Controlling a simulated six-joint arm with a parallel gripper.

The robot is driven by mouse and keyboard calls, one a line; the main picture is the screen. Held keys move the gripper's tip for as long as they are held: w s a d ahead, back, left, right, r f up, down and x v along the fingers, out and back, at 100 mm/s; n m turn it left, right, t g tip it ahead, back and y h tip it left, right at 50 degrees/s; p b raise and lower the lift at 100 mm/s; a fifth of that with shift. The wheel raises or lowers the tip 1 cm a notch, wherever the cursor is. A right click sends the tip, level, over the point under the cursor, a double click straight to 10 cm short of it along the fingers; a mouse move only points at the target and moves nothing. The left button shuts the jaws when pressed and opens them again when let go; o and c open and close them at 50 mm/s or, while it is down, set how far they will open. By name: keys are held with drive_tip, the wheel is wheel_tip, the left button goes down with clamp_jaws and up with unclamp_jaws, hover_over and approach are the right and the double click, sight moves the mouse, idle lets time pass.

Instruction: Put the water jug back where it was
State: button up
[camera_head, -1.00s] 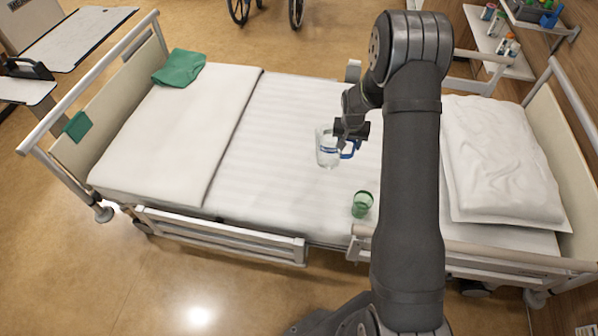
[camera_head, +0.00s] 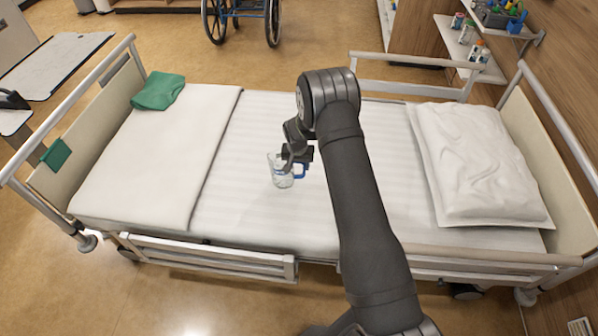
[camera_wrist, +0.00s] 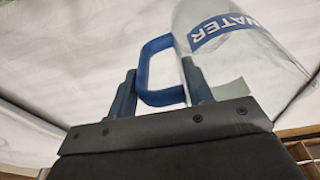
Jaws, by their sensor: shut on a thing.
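The water jug (camera_head: 281,174) is clear with a blue handle, over the white sheet in the middle of the bed. In the wrist view the jug (camera_wrist: 262,70) shows a blue band reading WATER, and its handle (camera_wrist: 158,42) lies between my fingers. My gripper (camera_head: 298,165) is shut on the handle; it also shows in the wrist view (camera_wrist: 160,90). I cannot tell whether the jug's base touches the sheet. The green cup seen earlier is not visible now; my arm covers that part of the bed.
The bed has a white pillow (camera_head: 478,160) at right, a folded white cover (camera_head: 155,155) and a green cloth (camera_head: 158,91) at left. Rails (camera_head: 215,262) run along its near side. Shelves with bottles (camera_head: 475,45) are at upper right. A wheelchair (camera_head: 243,18) stands behind.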

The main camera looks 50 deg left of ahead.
sight(299, 175)
drive_tip(key=shift+f, duration=2)
drive_tip(key=o, duration=1.3)
drive_tip(key=shift+f, duration=0.15)
drive_tip(key=shift+o, duration=0.2)
wheel_tip(299, 175, up, 12)
drive_tip(key=s+d, duration=0.1)
drive_tip(key=shift+s, duration=0.25)
